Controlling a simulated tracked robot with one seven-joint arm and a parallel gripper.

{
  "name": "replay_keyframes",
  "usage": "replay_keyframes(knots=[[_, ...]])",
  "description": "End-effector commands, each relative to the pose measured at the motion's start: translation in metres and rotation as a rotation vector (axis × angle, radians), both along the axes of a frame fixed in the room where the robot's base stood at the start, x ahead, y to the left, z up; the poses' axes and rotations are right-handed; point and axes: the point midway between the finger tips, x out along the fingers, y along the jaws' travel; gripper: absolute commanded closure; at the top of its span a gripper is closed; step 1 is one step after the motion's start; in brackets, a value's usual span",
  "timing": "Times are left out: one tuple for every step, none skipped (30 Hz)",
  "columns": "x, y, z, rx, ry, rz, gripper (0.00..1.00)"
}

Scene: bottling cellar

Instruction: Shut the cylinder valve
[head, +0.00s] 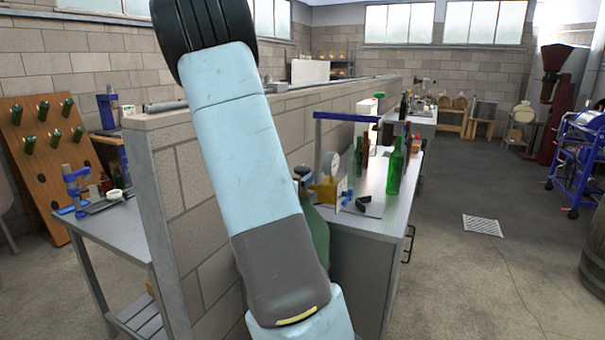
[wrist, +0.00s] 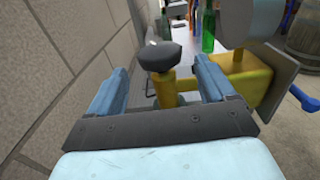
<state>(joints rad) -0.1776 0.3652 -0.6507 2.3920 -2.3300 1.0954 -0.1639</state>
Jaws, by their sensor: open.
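The green gas cylinder (head: 319,236) stands against the end of the grey bench in the head view, partly hidden by my arm. Its valve has a dark round handwheel (head: 302,172) on a brass body. In the wrist view the handwheel (wrist: 160,56) and brass valve body (wrist: 165,92) show between my two blue fingers. My gripper (wrist: 162,70) is open, with a gap on each side of the handwheel; I cannot tell how deep it sits between the fingertips. A brass regulator (wrist: 238,80) joins the valve on the right. My gripper is not visible in the head view.
A block wall (head: 205,190) runs close on the left, also in the wrist view (wrist: 60,60). The pressure gauge (head: 332,161) is close to the valve. Green bottles (head: 395,170) stand on the bench (head: 370,220). Open floor lies to the right.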

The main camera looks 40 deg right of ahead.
Motion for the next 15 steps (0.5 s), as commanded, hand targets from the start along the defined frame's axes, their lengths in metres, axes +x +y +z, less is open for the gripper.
replay_keyframes(knots=[[0.004,-0.009,0.0,-0.001,0.0,-0.003,0.17],[0.005,-0.013,0.0,-0.001,0.0,-0.002,0.17],[0.008,-0.019,0.0,-0.001,0.0,-0.002,0.17],[0.01,-0.023,0.0,-0.001,0.0,-0.002,0.17],[0.011,-0.026,0.0,0.0,0.001,-0.002,0.17],[0.013,-0.031,0.0,-0.001,0.0,-0.002,0.17],[0.015,-0.034,0.0,-0.001,0.0,-0.001,0.17],[0.016,-0.036,0.0,-0.001,0.0,-0.001,0.17],[0.017,-0.039,0.0,0.0,-0.001,-0.001,0.17],[0.018,-0.041,0.0,0.0,-0.001,-0.001,0.17],[0.018,-0.043,0.0,0.0,-0.001,-0.001,0.17],[0.019,-0.045,0.0,0.0,-0.001,-0.001,0.17],[0.02,-0.046,0.0,0.0,-0.001,-0.001,0.17],[0.02,-0.046,0.0,0.0,-0.001,-0.001,0.17],[0.021,-0.047,0.0,0.0,-0.001,0.0,0.17]])
